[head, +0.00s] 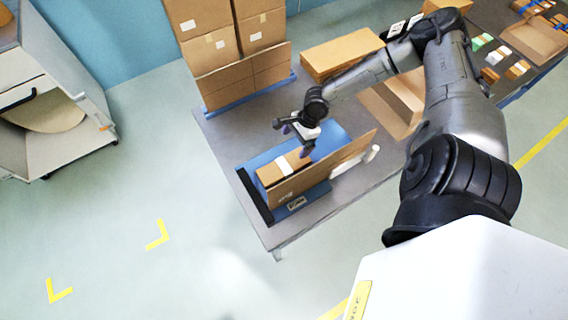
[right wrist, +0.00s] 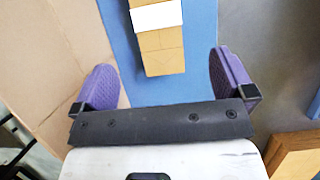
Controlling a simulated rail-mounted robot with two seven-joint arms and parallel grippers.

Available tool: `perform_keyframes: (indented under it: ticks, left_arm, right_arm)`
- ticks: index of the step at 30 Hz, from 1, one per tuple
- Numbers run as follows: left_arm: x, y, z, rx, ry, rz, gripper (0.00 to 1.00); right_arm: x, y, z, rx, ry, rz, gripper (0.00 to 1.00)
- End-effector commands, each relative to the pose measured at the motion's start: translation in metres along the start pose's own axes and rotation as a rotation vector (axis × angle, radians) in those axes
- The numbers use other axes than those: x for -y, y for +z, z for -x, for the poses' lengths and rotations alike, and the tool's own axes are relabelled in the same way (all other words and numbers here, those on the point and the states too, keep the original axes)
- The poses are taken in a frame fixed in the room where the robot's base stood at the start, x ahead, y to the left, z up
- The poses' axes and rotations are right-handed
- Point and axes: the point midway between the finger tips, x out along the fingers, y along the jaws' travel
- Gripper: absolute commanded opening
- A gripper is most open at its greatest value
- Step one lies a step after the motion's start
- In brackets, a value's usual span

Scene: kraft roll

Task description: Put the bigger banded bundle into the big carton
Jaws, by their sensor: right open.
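A brown banded bundle (head: 268,174) with a white band lies on a blue mat (head: 329,133) on the grey table. It also shows at the top of the right wrist view (right wrist: 163,62). My right gripper (head: 298,140) is open and empty, with purple fingers, just beyond the bundle's far right end. In the right wrist view the bundle lies ahead, between the lines of the open fingers (right wrist: 165,82), apart from both. An open brown carton (head: 403,90) stands behind my right arm, partly hidden; I cannot tell if it is the big carton. My left gripper is out of view.
A brown board (head: 335,158) stands along the mat's right side, close to the gripper. Stacked cartons (head: 205,48) stand at the back. A long flat box (head: 340,52) lies behind the arm. Several small banded bundles (head: 497,55) lie at the upper right.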

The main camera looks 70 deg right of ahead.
Motion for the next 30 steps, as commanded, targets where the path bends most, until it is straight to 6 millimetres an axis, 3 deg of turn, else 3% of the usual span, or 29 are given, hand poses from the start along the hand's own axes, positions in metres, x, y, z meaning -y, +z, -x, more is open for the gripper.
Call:
perform_keyframes:
  ticks: [9, 20, 30]
  left_arm:
    - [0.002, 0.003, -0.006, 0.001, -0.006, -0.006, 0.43]
    - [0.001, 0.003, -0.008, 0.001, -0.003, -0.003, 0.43]
    - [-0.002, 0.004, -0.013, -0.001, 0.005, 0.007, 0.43]
  right_arm:
    - [0.000, 0.000, -0.054, 0.001, 0.001, -0.001, 1.00]
    - [-0.001, -0.001, -0.077, -0.001, 0.001, 0.001, 1.00]
    - [-0.006, -0.002, -0.118, 0.000, 0.000, 0.001, 1.00]
